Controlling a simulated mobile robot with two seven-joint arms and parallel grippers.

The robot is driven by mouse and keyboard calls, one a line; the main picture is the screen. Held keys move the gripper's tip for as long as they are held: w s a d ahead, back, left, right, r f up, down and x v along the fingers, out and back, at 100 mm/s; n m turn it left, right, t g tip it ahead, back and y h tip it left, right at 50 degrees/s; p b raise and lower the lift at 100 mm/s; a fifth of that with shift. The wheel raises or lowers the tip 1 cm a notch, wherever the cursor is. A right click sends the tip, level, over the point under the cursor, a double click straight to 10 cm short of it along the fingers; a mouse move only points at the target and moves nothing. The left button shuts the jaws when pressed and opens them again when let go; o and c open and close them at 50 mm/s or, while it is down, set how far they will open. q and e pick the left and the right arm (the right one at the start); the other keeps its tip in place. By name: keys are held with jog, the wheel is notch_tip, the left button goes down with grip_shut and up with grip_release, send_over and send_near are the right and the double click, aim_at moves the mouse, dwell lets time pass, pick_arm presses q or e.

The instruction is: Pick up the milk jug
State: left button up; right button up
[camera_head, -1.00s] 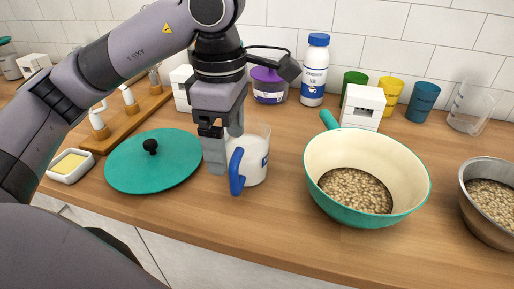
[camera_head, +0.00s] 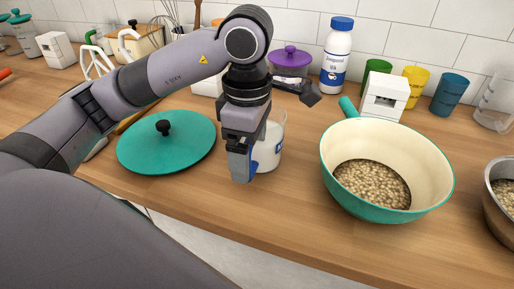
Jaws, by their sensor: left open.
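The milk jug (camera_head: 270,151) stands upright on the wooden counter, clear-walled with white milk inside and a blue label patch. Its blue handle shows only as a strip (camera_head: 253,170), mostly hidden behind my left gripper (camera_head: 240,177). My left gripper points down at the jug's front left side, at the handle. Its fingers are open, one largely covering the other, and I cannot tell whether the handle is between them or whether they touch it. The jug rests on the counter. My right gripper is not in view.
A teal lid (camera_head: 166,152) lies left of the jug. A teal pot (camera_head: 437,190) of beans stands close on the right, a metal bowl (camera_head: 497,215) beyond it. A white bottle (camera_head: 336,62), purple-lidded pot (camera_head: 290,62) and coloured cups stand behind. Counter in front is clear.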

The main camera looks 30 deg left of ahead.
pick_arm(q)
jog(key=c, duration=1.6)
notch_tip(320, 180, up, 20)
jog(key=p, duration=0.5)
